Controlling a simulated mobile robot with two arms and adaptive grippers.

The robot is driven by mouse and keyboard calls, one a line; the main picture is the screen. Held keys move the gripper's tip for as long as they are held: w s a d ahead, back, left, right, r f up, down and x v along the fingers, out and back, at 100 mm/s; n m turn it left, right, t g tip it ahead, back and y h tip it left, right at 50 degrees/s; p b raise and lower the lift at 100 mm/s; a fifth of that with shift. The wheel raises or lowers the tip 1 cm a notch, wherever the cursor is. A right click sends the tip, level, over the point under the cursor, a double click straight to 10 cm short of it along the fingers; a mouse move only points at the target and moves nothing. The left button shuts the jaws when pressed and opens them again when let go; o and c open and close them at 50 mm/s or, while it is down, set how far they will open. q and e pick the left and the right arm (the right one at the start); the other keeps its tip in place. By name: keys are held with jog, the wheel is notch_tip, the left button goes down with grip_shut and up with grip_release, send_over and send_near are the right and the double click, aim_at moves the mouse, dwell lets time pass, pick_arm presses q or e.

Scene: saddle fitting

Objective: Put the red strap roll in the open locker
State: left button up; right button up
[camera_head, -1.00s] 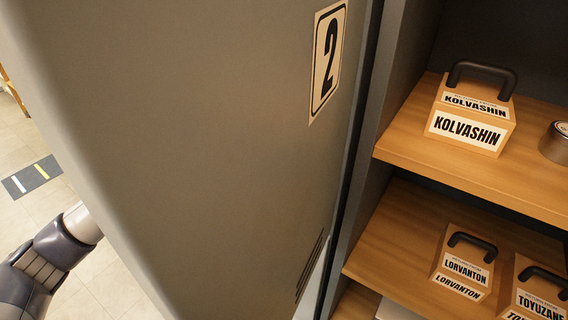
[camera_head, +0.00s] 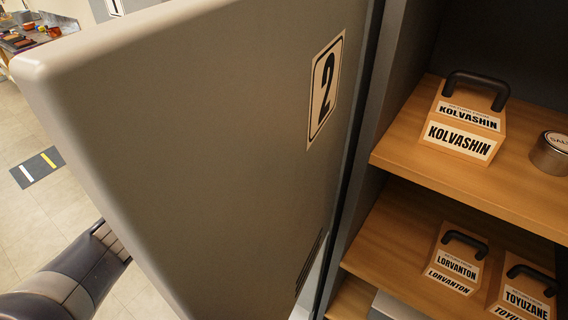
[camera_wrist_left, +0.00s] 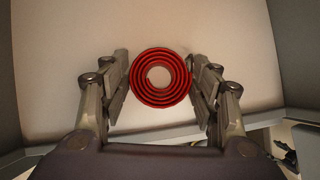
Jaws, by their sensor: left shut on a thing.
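The red strap roll (camera_wrist_left: 183,81) shows in the left wrist view as a coiled ring seen face-on. My left gripper (camera_wrist_left: 160,80) is shut on it, with one finger on each side. A pale flat surface lies behind the roll. In the head view, the locker door (camera_head: 200,130) with the number 2 stands open, and the locker's shelves (camera_head: 400,150) show to its right. My left arm (camera_head: 75,280) is at the lower left of the door; its gripper is hidden behind the door in this view. My right gripper is not in view.
On the upper shelf stand a KOLVASHIN box (camera_head: 460,130) with a black handle and a round tin (camera_head: 552,153). On the lower shelf stand LORVANTON (camera_head: 456,262) and TOYUZANE (camera_head: 525,295) boxes. A cluttered bench (camera_head: 30,38) is far left. Bare shelf shows left of the boxes.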

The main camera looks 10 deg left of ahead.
pick_arm(q)
jog(key=shift+s+a, duration=0.1)
jog(key=shift+a, duration=0.05)
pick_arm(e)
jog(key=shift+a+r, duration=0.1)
pick_arm(q)
jog(key=o, duration=1.1)
jog(key=shift+o, duration=0.2)
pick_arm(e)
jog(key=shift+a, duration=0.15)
